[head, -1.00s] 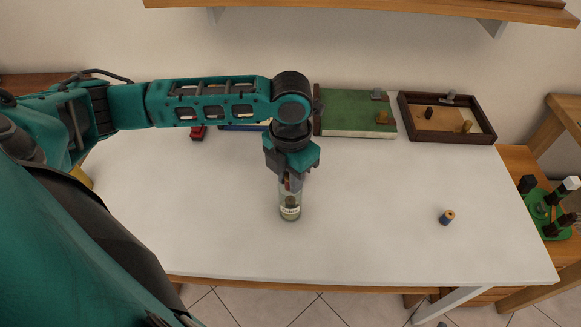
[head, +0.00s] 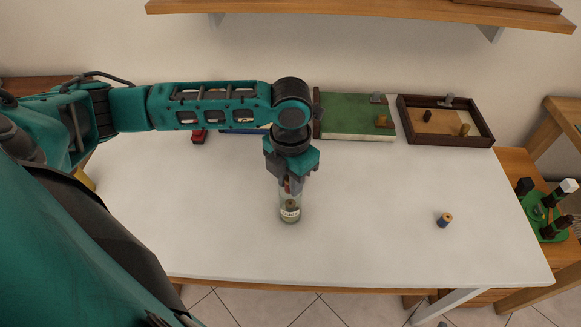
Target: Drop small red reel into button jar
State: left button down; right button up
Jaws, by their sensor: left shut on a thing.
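The button jar (head: 290,214) is a clear glass jar with a pale label, standing upright on the white table near its middle. Something brownish shows inside it low down. My left gripper (head: 289,186) points down at the jar's mouth and is shut on the small red reel (head: 288,184). Only a little red shows between the fingers. The reel is at or just inside the top of the jar; I cannot tell how deep. My right gripper is not in view.
A blue reel (head: 444,220) stands on the right of the white table (head: 380,245). A green board (head: 352,116) and a dark-framed tray (head: 482,139) with small reels lie at the back. A red object (head: 199,136) is behind my left arm. The front table is clear.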

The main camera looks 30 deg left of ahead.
pick_arm(q)
jog(key=c, duration=0.9)
grip_release()
jog(key=shift+r, duration=0.15)
jog(key=shift+r, duration=1.4)
jog(key=shift+r, duration=2.95)
